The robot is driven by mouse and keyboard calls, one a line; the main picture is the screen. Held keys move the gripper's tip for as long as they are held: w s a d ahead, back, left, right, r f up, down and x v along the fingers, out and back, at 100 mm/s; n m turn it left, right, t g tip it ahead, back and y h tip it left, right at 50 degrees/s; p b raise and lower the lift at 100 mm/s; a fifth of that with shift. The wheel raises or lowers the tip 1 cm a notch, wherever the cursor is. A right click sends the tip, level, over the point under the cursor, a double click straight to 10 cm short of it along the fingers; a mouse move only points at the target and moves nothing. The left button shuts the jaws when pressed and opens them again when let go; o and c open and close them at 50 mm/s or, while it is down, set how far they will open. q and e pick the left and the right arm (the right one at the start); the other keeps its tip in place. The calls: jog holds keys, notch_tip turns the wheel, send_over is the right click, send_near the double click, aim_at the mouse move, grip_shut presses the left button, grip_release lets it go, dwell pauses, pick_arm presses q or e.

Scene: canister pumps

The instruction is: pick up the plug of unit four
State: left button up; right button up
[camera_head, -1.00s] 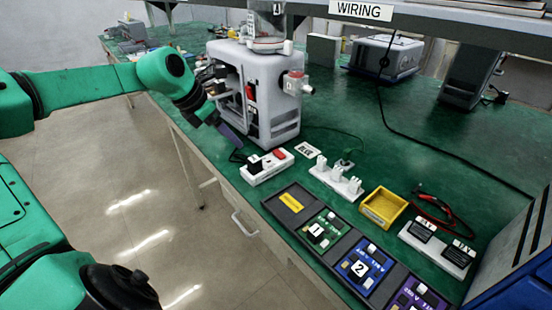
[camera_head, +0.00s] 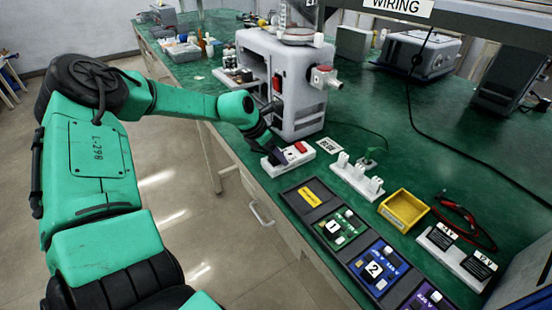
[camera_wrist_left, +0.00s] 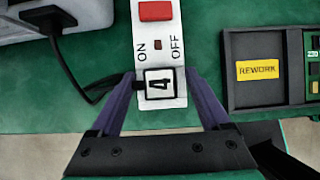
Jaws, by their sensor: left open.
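The plug of unit four (camera_wrist_left: 160,85) is a black block with a white "4" label on top. In the left wrist view it sits on the white switched socket strip (camera_wrist_left: 158,40), its black cord leading left. My left gripper (camera_wrist_left: 163,92) is open, its purple fingers on either side of the plug with gaps between. In the head view the strip (camera_head: 298,158) lies in front of the grey canister pump (camera_head: 296,85), and my left gripper (camera_head: 272,152) is over its left end, hiding the plug. My right gripper is not in view.
A tray (camera_head: 318,209) with a yellow REWORK label and numbered boards lies in front of the strip. A white rack (camera_head: 356,181), a yellow bin (camera_head: 404,208) and red and black leads (camera_head: 467,222) are to the right. Open green bench (camera_head: 470,135) lies behind.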

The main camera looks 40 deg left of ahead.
pick_arm(q)
jog(key=shift+w+f, duration=0.1)
jog(key=shift+w, duration=0.05)
jog(key=shift+c, duration=0.9)
grip_shut()
